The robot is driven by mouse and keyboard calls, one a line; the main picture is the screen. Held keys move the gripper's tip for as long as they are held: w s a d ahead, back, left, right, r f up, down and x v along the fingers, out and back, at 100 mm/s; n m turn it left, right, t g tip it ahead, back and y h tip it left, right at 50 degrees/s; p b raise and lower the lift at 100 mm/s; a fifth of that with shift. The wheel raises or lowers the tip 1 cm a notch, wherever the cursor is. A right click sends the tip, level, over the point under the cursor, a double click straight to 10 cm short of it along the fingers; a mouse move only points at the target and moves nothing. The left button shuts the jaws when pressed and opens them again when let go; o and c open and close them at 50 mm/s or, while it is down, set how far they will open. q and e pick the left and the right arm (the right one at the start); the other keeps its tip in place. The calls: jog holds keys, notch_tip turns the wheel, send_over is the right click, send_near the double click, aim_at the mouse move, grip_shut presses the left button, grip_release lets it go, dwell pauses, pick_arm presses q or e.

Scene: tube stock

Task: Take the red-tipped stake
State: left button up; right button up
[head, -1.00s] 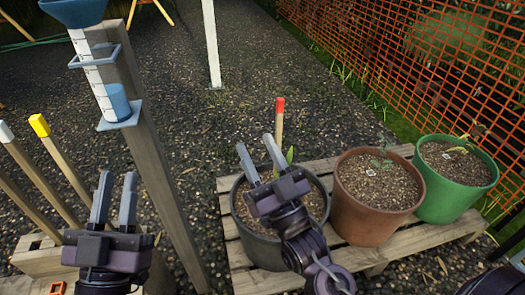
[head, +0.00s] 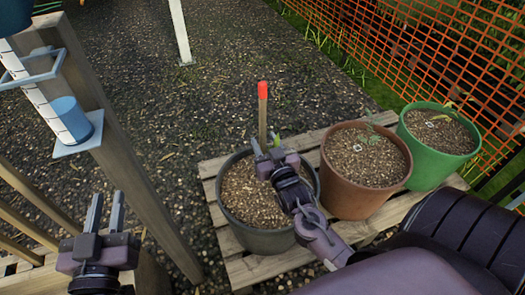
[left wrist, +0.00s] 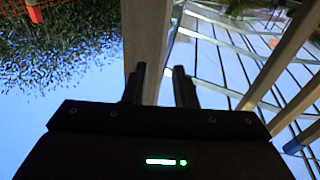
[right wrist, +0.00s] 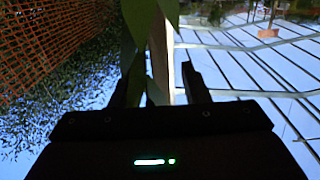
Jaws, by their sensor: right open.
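The red-tipped stake (head: 263,112) stands upright in the dark grey pot (head: 234,232) in the head view. My right gripper (head: 266,146) is open, low over that pot, with its fingers at the stake's lower part. In the right wrist view the stake (right wrist: 158,55) shows in line with the gap between the fingers (right wrist: 161,82). Green leaves (right wrist: 135,35) partly cover it there. I cannot tell whether the fingers touch it. My left gripper (head: 106,210) is open and empty at the lower left, also in the left wrist view (left wrist: 159,80).
A brown pot (head: 350,195) and a green pot (head: 432,160) with seedlings stand right of the grey pot on a slatted wooden bench (head: 214,168). A wooden post (head: 100,130) with a rain gauge (head: 72,118) stands near my left gripper. Orange mesh fence (head: 410,50) runs behind.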

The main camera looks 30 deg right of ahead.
jog(key=b+x, duration=0.1)
jog(key=x, duration=0.3)
jog(key=shift+w+r, duration=0.15)
pick_arm(q)
notch_tip(320, 180, up, 10)
jog(key=s+a+t+h, duration=0.1)
jog(key=t+h, duration=0.1)
jog(key=t, duration=0.3)
jog(key=shift+s+a, duration=0.15)
jog(key=shift+s, duration=0.2)
pick_arm(e)
grip_shut()
